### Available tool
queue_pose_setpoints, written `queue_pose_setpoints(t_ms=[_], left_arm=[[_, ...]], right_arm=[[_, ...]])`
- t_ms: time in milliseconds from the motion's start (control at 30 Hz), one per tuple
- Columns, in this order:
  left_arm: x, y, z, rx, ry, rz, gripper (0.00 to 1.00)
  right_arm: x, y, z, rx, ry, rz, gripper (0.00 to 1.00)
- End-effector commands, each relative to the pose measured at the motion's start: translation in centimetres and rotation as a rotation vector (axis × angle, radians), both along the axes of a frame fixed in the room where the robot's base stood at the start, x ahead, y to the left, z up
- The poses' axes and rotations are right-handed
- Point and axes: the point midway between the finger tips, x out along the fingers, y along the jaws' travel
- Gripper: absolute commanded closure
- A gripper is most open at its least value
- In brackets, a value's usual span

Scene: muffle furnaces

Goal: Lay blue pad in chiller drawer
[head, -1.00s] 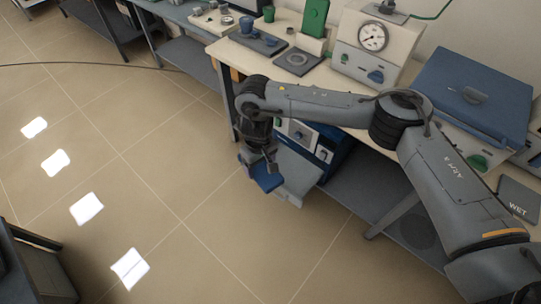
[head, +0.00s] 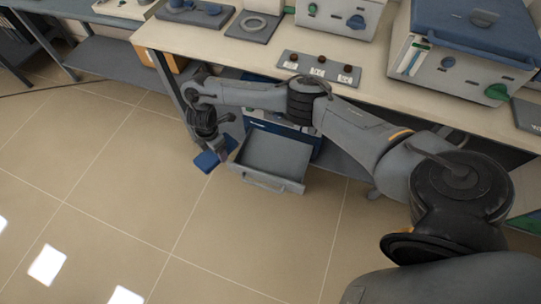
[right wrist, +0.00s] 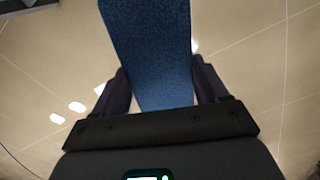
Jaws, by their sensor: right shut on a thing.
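The blue pad (head: 207,161) is in my right gripper (head: 222,151). It hangs tilted over the floor, just left of the chiller drawer in the head view. In the right wrist view the pad (right wrist: 150,45) stands between the two fingers of the gripper (right wrist: 160,85). The grey chiller drawer (head: 268,184) is pulled out of the blue-fronted chiller (head: 262,124) under the bench. Its inside looks empty, and its front handle faces the open floor. The pad is outside the drawer, beside its left front corner. My left gripper is not in view.
The bench top (head: 213,47) overhangs the chiller, and a bench leg (head: 165,75) stands to its left. A panel with knobs (head: 318,70) sits at the bench edge above the drawer. My right arm passes over the bench front. The tiled floor (head: 130,210) ahead is clear.

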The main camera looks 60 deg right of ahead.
Motion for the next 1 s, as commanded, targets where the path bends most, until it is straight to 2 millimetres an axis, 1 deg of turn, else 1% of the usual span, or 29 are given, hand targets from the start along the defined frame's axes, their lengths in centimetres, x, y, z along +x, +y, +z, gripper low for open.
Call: queue_pose_setpoints(t_ms=[33,100,267,400,467,500,600,700,833,1000], left_arm=[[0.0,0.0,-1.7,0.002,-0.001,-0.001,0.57],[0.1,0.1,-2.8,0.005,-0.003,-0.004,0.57],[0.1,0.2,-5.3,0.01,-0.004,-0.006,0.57],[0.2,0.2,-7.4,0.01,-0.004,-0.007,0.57],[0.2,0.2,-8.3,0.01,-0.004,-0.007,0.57],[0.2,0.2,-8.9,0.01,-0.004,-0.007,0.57],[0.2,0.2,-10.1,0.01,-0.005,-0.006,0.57],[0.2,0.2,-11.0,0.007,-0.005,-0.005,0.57],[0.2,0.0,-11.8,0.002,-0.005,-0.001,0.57],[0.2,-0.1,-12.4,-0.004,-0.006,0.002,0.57]], right_arm=[[-0.5,-1.2,-2.7,-0.001,0.005,0.061,0.56],[-1.1,-2.7,-4.9,-0.001,0.005,0.164,0.56],[-2.7,-6.3,-9.7,0.0,0.005,0.393,0.56],[-4.5,-9.9,-13.7,-0.001,0.005,0.586,0.56],[-5.3,-11.4,-15.3,-0.001,0.006,0.668,0.56],[-5.9,-12.5,-16.4,-0.001,0.005,0.719,0.56],[-7.3,-14.9,-18.5,-0.001,0.004,0.839,0.56],[-8.5,-17.0,-20.2,-0.001,0.003,0.941,0.56],[-9.7,-19.0,-21.5,-0.002,0.001,1.039,0.56],[-10.7,-20.4,-22.5,-0.001,0.0,1.112,0.56]])
